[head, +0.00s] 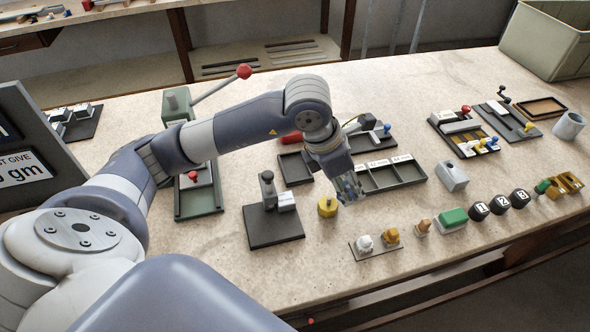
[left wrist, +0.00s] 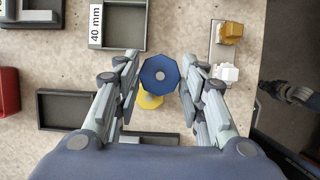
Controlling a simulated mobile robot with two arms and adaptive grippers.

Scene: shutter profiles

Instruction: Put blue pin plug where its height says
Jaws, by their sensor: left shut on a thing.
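The blue pin plug (left wrist: 160,75) shows in the left wrist view as a faceted blue disc with a small pale centre. It sits between the fingers of my left gripper (head: 349,192), which is shut on it. In the head view the fingers mostly hide the plug. The gripper is over the table, just in front of a grey tray (head: 399,182) with several compartments and white millimetre labels. One label reads 40 mm (left wrist: 96,22) in the left wrist view.
A yellow plug (head: 327,206) stands close to the gripper's left. A dark base with a grey gauge (head: 267,190) is further left. An empty dark tray (head: 295,168) lies behind. White and orange pieces on a plate (head: 364,243) are near the front edge.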

